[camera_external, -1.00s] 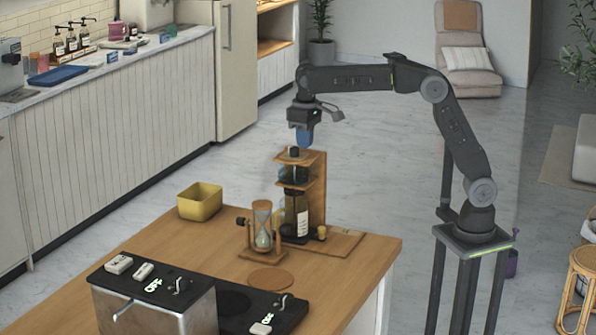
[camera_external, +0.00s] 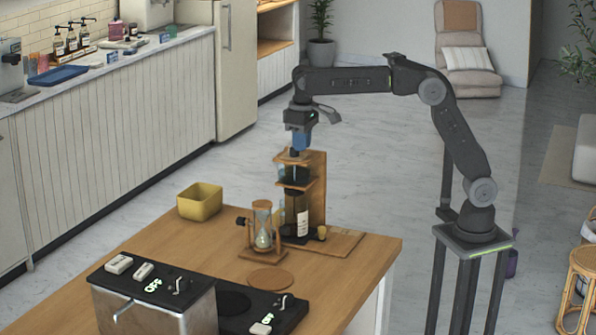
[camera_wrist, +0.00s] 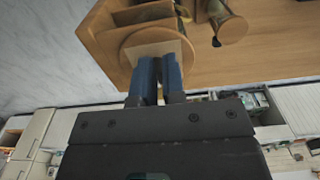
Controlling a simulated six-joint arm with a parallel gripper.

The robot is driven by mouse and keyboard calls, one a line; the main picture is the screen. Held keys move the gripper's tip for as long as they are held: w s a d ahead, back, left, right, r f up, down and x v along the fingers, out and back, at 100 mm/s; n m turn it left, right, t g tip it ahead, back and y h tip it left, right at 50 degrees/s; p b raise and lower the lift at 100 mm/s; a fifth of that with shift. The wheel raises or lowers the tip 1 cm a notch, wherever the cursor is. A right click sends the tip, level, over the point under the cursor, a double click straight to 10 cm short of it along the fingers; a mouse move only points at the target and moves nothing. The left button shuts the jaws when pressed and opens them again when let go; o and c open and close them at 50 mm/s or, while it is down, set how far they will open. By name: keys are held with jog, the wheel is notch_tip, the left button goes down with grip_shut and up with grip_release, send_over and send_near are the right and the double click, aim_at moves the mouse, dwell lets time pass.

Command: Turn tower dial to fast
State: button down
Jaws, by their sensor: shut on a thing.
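The wooden tower (camera_external: 317,190) stands near the back edge of the wooden counter, with a dark bottle (camera_external: 296,216) in its lower part. The small black dial (camera_external: 294,152) is on its top shelf. My gripper (camera_external: 297,150) comes down over it from above, with its blue fingers shut on the dial. In the wrist view my fingers (camera_wrist: 158,58) are close together over the tower's light wooden top (camera_wrist: 150,42) and hide the dial. I cannot read any speed marking or the dial's setting.
A yellow box (camera_external: 200,202) is farther left. A round wooden coaster (camera_external: 270,279) lies in front, and a stove-like unit (camera_external: 232,300) with small levers takes the near counter.

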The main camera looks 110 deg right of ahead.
jog(key=shift+a+f, duration=0.55)
jog(key=shift+f, duration=0.1)
jog(key=shift+d+r, duration=0.15)
jog(key=shift+r, duration=3)
